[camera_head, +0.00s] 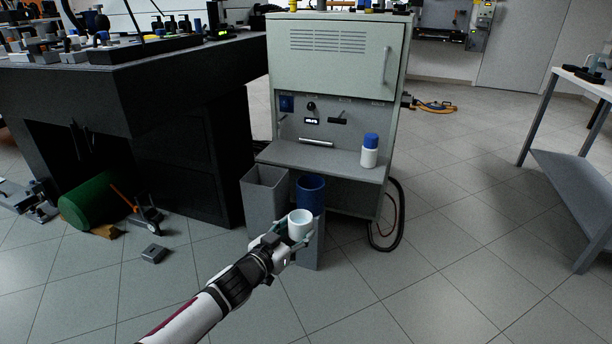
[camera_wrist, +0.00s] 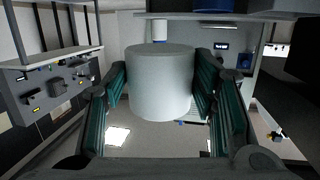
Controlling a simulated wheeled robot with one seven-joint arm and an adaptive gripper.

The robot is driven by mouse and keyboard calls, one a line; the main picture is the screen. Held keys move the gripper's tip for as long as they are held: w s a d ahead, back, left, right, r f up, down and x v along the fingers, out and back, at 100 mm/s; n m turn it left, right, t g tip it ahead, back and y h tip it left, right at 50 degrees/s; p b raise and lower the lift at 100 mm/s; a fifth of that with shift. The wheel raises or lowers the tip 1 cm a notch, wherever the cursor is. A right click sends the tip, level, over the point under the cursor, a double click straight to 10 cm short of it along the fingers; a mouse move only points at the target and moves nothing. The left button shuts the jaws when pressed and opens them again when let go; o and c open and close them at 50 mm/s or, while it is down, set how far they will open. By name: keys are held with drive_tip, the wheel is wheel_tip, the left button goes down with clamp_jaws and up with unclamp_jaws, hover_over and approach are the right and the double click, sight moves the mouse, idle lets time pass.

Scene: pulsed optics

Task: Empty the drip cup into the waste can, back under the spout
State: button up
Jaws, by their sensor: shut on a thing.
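A white drip cup (camera_head: 300,225) is in my gripper (camera_head: 288,238), in front of the cabinet and below its shelf. In the wrist view the cup (camera_wrist: 159,85) sits between the two green-padded fingers (camera_wrist: 160,95), which are shut on it. In the head view its opening faces up and it looks about upright; its contents cannot be made out. Behind it stand an open grey bin (camera_head: 265,192) and a round blue container (camera_head: 311,194). I cannot tell for sure which is the waste can. The pale green cabinet (camera_head: 335,50) has a recessed panel with small fittings; the spout is not clear.
A white bottle with a blue cap (camera_head: 369,151) stands on the right of the cabinet's shelf (camera_head: 310,160). A black bench (camera_head: 180,140) is at left, with a green cylinder (camera_head: 92,200) on the floor. A dark hose (camera_head: 400,215) hangs at the cabinet's right. Floor in front is clear.

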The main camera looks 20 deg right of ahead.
drive_tip(key=w+d+f+n+t+y, duration=0.2)
drive_tip(key=w+f, duration=0.2)
drive_tip(key=w, duration=0.6)
drive_tip(key=w+d+r+y, duration=0.1)
drive_tip(key=w+d, duration=0.3)
drive_tip(key=w, duration=0.1)
drive_tip(key=w+d+r+n+t+y, duration=0.1)
drive_tip(key=w+d, duration=0.3)
drive_tip(key=w, duration=0.2)
drive_tip(key=w+d+r+n, duration=0.1)
drive_tip(key=w+d, duration=0.3)
drive_tip(key=w, duration=0.2)
drive_tip(key=shift+w+d+r+t+y+b, duration=0.1)
drive_tip(key=shift+t+y+b, duration=0.2)
drive_tip(key=shift+y+b, duration=0.1)
